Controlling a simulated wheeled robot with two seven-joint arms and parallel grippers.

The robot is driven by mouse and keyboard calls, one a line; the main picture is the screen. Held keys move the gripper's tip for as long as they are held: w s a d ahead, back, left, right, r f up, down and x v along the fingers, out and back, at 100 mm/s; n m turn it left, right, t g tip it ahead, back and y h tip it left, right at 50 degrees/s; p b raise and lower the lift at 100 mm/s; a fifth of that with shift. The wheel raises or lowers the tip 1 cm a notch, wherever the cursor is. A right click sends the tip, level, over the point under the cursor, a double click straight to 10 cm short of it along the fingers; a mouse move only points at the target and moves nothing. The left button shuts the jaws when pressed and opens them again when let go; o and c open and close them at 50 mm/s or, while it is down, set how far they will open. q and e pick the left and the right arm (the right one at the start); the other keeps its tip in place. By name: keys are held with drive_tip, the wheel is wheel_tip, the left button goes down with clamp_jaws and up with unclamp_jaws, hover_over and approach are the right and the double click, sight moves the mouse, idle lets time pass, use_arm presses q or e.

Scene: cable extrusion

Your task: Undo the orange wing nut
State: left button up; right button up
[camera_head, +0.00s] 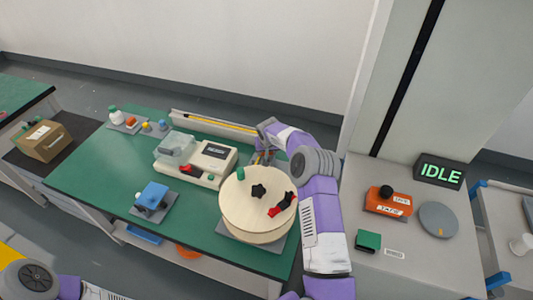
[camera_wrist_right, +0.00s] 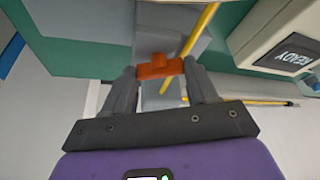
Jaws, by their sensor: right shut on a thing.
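The orange wing nut (camera_wrist_right: 158,67) is between the two fingertips of my right gripper (camera_wrist_right: 160,75) in the right wrist view. The fingers are shut on its two sides. It sits at a grey post or bracket (camera_wrist_right: 157,42), with a yellow rod or cable (camera_wrist_right: 198,34) passing close by. In the head view my right gripper (camera_head: 262,157) is at the back of the green table, behind the round wooden drum, and mostly hides the nut. My left gripper is out of view; only part of my left arm shows at the lower left.
The round wooden drum (camera_head: 250,208) with black and red knobs stands close in front of my right gripper. A beige machine (camera_head: 208,160) with a small display is to its left. A blue device (camera_head: 152,195) sits nearer the front. The green table (camera_head: 85,165) is clear at left.

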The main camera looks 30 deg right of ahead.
drive_tip(key=n+y, duration=0.1)
drive_tip(key=n, duration=0.2)
drive_tip(key=shift+d+n+b, duration=0.15)
drive_tip(key=shift+n+b, duration=0.15)
drive_tip(key=shift+n, duration=0.1)
drive_tip(key=n+y+b, duration=0.1)
drive_tip(key=n+y, duration=0.1)
drive_tip(key=n, duration=0.2)
drive_tip(key=shift+d+f+n, duration=0.1)
drive_tip(key=shift+n, duration=0.2)
drive_tip(key=shift+n+y, duration=0.4)
drive_tip(key=shift+n, duration=0.4)
drive_tip(key=shift+n+y, duration=0.3)
drive_tip(key=shift+n, duration=0.7)
drive_tip(key=shift+n+g, duration=0.4)
drive_tip(key=shift+n, duration=0.2)
drive_tip(key=shift+d, duration=0.1)
drive_tip(key=o, duration=1.1)
drive_tip(key=shift+c, duration=0.2)
drive_tip(key=shift+r, duration=0.2)
